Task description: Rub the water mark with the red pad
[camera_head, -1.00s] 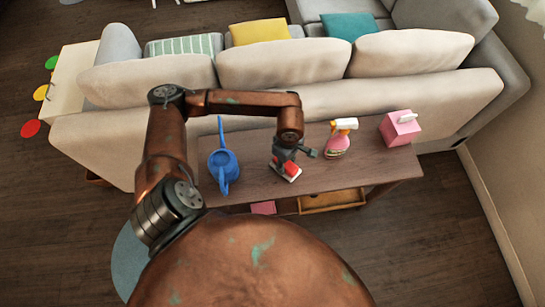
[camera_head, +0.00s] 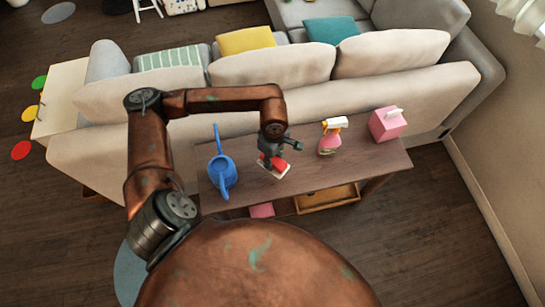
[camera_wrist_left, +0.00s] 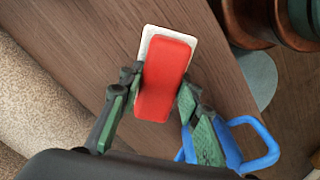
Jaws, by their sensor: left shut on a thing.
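The red pad (camera_head: 277,169), a red block with a white base, is held in my left gripper (camera_head: 272,159) low over the wooden table's top (camera_head: 306,175). In the left wrist view the pad (camera_wrist_left: 165,80) sits between the two fingers of the left gripper (camera_wrist_left: 160,88), which are shut on its sides. The white base shows along the pad's far end. I cannot tell whether the base touches the table. No water mark is visible. My right gripper is not in view.
A blue watering can (camera_head: 222,171) stands left of the pad. A beige sofa (camera_head: 400,92) runs behind the table.

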